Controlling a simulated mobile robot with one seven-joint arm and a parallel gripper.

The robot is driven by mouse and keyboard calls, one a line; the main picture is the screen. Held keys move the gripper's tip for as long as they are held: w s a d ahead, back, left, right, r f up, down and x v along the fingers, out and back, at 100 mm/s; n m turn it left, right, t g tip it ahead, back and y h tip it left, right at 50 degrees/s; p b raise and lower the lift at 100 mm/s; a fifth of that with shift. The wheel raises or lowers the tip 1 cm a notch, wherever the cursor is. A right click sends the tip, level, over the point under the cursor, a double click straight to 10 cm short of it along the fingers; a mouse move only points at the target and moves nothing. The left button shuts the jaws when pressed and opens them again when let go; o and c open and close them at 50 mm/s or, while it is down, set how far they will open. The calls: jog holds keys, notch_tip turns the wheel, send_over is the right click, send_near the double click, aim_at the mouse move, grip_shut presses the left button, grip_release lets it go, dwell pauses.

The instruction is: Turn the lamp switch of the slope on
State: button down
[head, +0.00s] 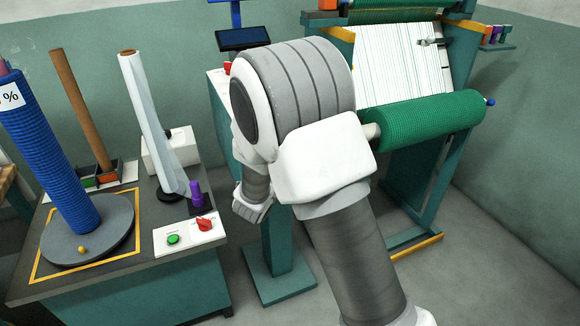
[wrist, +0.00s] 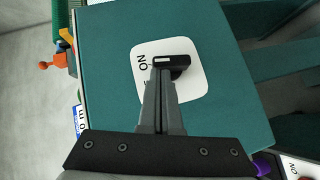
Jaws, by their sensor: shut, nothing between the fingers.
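In the wrist view a white switch plate (wrist: 196,84) with "ON" printed on it is fixed to a teal panel (wrist: 110,60). A second marking below "ON" is mostly hidden. My gripper (wrist: 160,70) is shut, its fingertips over the middle of the plate. A black piece (wrist: 181,66) shows at the fingertips, apparently the switch lever; I cannot tell whether they touch it or which way it is set. In the head view my gripper (head: 252,208) is low beside a teal post, and this plate is not visible. The slope (head: 400,62), white with thin stripes, stands behind my arm.
A green roll (head: 430,120) lies across the front of the slope's frame. At left a table holds a blue roll (head: 50,150), a white roll (head: 150,120) and a panel (head: 190,234) with a green button and red knob. Grey floor is clear at right.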

jog(key=shift+d+r+m+g+y+b, duration=0.15)
jog(key=shift+d+m+g+y+b, duration=0.05)
jog(key=shift+m+g+y+b, duration=0.25)
jog(key=shift+r, duration=0.85)
jog(key=shift+a, duration=0.1)
